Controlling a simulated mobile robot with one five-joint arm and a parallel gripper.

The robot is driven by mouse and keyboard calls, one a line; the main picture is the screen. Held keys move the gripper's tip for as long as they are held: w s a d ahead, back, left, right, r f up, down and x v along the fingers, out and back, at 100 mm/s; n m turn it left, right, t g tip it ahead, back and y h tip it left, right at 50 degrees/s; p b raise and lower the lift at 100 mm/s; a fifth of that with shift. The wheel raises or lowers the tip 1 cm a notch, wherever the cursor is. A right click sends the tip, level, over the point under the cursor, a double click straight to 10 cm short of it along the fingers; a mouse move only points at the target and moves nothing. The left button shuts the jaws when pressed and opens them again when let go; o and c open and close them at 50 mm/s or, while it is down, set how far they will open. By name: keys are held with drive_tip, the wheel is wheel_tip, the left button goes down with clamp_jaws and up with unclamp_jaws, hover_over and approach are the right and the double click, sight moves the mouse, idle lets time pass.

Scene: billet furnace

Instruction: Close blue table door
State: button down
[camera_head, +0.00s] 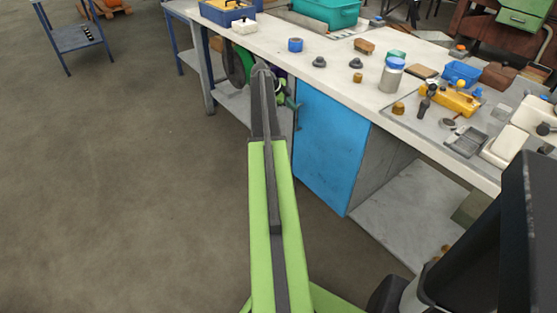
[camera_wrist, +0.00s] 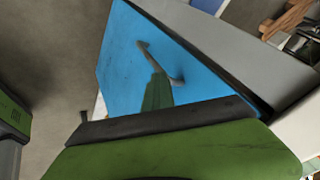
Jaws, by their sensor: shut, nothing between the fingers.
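The blue table door (camera_head: 332,145) is an upright panel under the white table's front edge. It looks nearly flush with the grey cabinet, but I cannot tell whether it is fully shut. In the wrist view the blue door (camera_wrist: 205,80) fills the middle, with a thin bar handle (camera_wrist: 160,65) on its face. My gripper (camera_head: 293,105) is at the door's left edge in the head view. In the wrist view my gripper (camera_wrist: 157,85) is shut and empty, its green fingers overlapping the lower side of the handle. I cannot tell whether they touch it.
The white table (camera_head: 335,85) carries a blue tape roll (camera_head: 295,45), a jar (camera_head: 391,75) and several small parts. A grey lower shelf (camera_head: 400,215) lies right of the door. Open floor (camera_head: 130,170) spreads to the left. A blue-framed stand (camera_head: 75,38) is far left.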

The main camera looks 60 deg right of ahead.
drive_tip(key=w+a+r+p, duration=0.6)
drive_tip(key=a+r+p, duration=0.1)
drive_tip(key=p, duration=0.1)
drive_tip(key=shift+a+r, duration=0.25)
drive_tip(key=shift+r, duration=0.05)
